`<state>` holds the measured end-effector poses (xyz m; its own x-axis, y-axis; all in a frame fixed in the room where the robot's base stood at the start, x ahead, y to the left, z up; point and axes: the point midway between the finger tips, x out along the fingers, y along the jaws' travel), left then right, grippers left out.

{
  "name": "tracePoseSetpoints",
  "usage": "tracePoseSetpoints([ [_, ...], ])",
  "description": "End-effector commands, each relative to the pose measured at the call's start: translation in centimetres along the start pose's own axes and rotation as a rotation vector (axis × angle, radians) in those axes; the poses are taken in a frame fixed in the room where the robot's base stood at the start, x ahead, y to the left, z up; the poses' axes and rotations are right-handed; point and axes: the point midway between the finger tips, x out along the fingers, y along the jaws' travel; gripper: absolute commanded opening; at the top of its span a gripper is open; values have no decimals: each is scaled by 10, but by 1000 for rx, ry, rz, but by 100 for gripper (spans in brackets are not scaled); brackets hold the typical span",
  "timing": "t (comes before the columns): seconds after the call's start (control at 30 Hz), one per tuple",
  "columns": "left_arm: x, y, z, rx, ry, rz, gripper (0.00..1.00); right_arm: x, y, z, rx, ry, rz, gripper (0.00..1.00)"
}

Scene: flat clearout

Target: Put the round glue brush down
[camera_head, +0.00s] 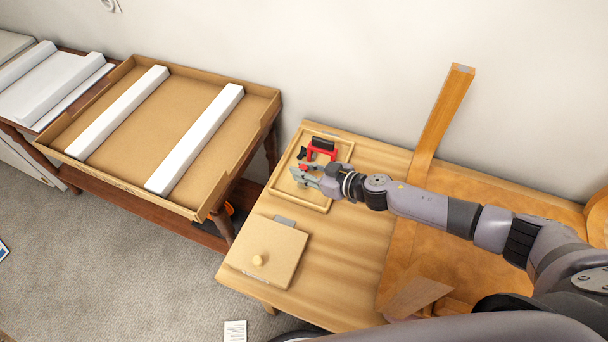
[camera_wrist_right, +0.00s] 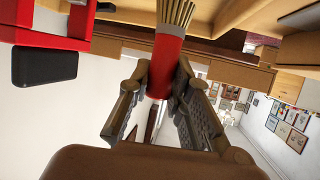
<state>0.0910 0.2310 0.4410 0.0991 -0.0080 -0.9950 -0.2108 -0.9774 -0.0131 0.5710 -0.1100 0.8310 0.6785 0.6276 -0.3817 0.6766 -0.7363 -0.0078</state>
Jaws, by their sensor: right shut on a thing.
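My right gripper (camera_head: 302,177) is shut on the round glue brush (camera_wrist_right: 168,62), which shows in the right wrist view with a red handle, a grey collar and tan bristles at the top of the picture. The fingers (camera_wrist_right: 160,78) grip the red handle from both sides. In the head view the gripper is over the left part of a shallow wooden tray (camera_head: 300,201); the brush is too small there to make out clearly. I cannot tell whether the brush touches the tray. My left gripper is not in view.
A red tool with a black part (camera_head: 321,147) lies in the tray, close to the gripper. A square wooden board with a knob (camera_head: 268,246) lies nearer on the table. The tabletop (camera_head: 345,262) is clear in front. A large cardboard tray (camera_head: 152,118) stands left.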

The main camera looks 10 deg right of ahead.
Motion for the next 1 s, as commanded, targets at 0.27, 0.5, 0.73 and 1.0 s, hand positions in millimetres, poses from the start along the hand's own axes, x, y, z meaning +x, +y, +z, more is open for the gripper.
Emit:
tracePoseSetpoints([
  [0.27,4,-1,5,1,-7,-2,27,4,1,9,-1,1,1,0],
  [0.5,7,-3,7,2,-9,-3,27,6,0,14,-1,0,0,0],
  [0.73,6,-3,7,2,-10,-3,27,5,0,12,-1,0,0,34],
  [1.0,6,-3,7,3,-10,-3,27,5,0,12,-1,0,0,39],
])
